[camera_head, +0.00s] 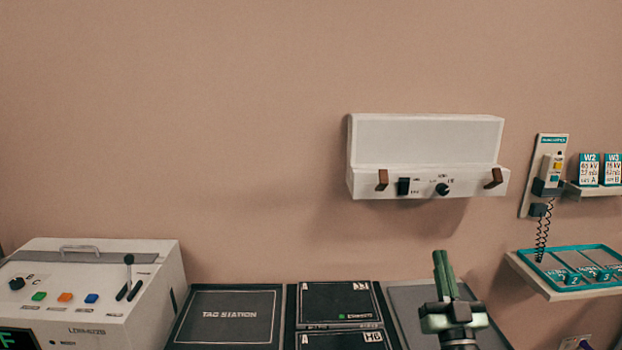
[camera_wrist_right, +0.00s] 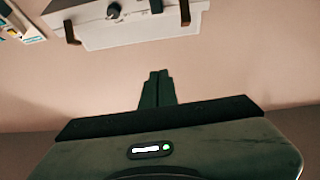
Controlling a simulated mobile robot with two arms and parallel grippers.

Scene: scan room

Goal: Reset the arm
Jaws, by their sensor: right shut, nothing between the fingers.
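My right gripper (camera_head: 441,262) stands upright at the lower right of the head view, in front of the right part of the counter. Its dark green fingers are together and point up, with nothing between them. In the right wrist view the closed fingers (camera_wrist_right: 157,88) show against the bare wall, below the white wall unit. My left gripper is not in the head view.
A white wall unit (camera_head: 427,140) with two brown hooks hangs behind. A white console (camera_head: 140,285) stands at left. Black tag station panel (camera_head: 228,314) and cases (camera_head: 338,304) lie between. At right are a corded handset (camera_head: 550,175) and a teal tray (camera_head: 550,275).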

